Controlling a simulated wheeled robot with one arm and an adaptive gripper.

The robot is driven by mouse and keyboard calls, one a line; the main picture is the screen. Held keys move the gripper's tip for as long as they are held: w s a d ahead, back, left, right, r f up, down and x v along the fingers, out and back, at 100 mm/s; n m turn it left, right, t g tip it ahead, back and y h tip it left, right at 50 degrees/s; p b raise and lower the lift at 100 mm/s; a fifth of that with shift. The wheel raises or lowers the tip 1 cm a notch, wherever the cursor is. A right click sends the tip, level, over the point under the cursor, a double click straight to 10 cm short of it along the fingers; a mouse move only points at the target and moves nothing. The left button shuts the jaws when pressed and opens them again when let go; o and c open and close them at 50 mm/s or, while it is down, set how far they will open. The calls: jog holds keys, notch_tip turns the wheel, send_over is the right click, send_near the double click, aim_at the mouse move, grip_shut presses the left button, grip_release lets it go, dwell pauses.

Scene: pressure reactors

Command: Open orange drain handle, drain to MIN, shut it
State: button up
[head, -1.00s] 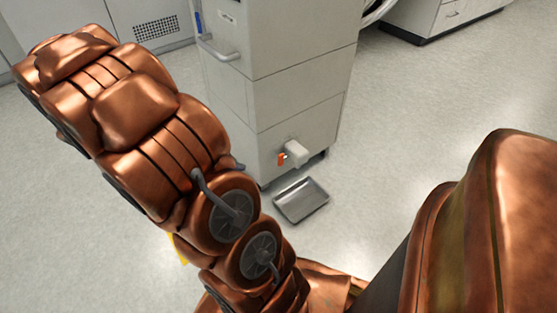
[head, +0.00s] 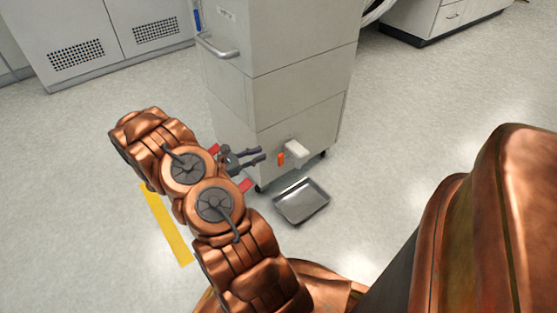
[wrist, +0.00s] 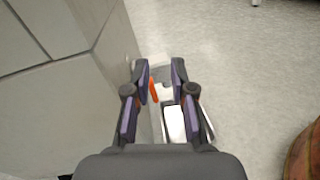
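The orange drain handle (head: 281,159) sits low on the front of the grey cabinet (head: 300,88), beside a white drain block (head: 296,149). My gripper (head: 263,154) is just left of the handle in the head view, pointing toward it with a small gap. In the wrist view my gripper (wrist: 160,67) is open, its fingers apart. The orange handle (wrist: 154,91) shows between the fingers, nearer the left one; contact cannot be told. A blue strip (head: 197,19) shows high on the cabinet's left side; no MIN mark is readable.
A shallow metal tray (head: 302,216) lies on the floor below the drain. A bar handle (head: 219,48) juts from the cabinet's upper left. A yellow floor strip (head: 167,227) lies left of my arm. Vented cabinets (head: 95,25) stand behind. Floor to the right is open.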

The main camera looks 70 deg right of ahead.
aim_at(279, 159)
jog(key=d+f+n+t+h, duration=0.2)
jog(key=d+f+n, duration=0.15)
jog(key=f, duration=0.65)
jog(key=shift+b+x, duration=1.7)
jog(key=shift+x, duration=2.1)
jog(key=shift+w+f, duration=0.1)
grip_shut()
